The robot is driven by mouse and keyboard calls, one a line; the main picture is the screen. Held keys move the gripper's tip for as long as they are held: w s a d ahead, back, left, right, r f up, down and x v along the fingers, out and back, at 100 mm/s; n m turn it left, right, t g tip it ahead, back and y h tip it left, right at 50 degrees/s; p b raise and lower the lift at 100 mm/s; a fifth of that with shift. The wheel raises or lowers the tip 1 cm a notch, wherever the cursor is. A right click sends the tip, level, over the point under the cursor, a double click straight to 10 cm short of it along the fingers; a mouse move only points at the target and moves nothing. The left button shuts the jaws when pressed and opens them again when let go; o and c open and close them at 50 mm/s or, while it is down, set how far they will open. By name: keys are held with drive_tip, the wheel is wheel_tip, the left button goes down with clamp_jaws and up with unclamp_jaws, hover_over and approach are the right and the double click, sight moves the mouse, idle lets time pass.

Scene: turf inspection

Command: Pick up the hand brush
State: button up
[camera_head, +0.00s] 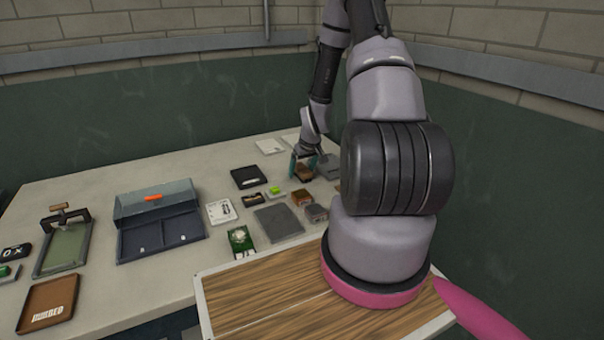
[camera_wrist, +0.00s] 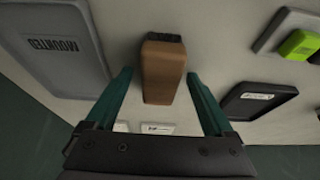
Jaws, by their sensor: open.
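The hand brush, a brown wooden block with dark bristles at its far end, stands out in the wrist view (camera_wrist: 163,75). It lies between the two teal fingers of my gripper (camera_wrist: 163,90), which are open, with a gap on each side of the block. In the head view my gripper (camera_head: 302,165) is low over the far right part of the table, and the brown block (camera_head: 305,173) shows partly behind it. I cannot tell from these views whether the fingertips are level with the brush.
In the wrist view a grey tray marked MOUNTED (camera_wrist: 50,45) lies left of the brush, and a black tray (camera_wrist: 258,100) and a green item (camera_wrist: 298,45) lie to the right. In the head view a blue-grey box (camera_head: 160,222) and several small items cover the table (camera_head: 110,280).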

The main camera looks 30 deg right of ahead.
sight(302, 167)
drive_tip(key=shift+f, duration=0.2)
idle(0.3)
clamp_jaws()
drive_tip(key=shift+r, duration=0.1)
wheel_tip(302, 167, up, 10)
drive_tip(key=shift+r, duration=0.2)
idle(0.4)
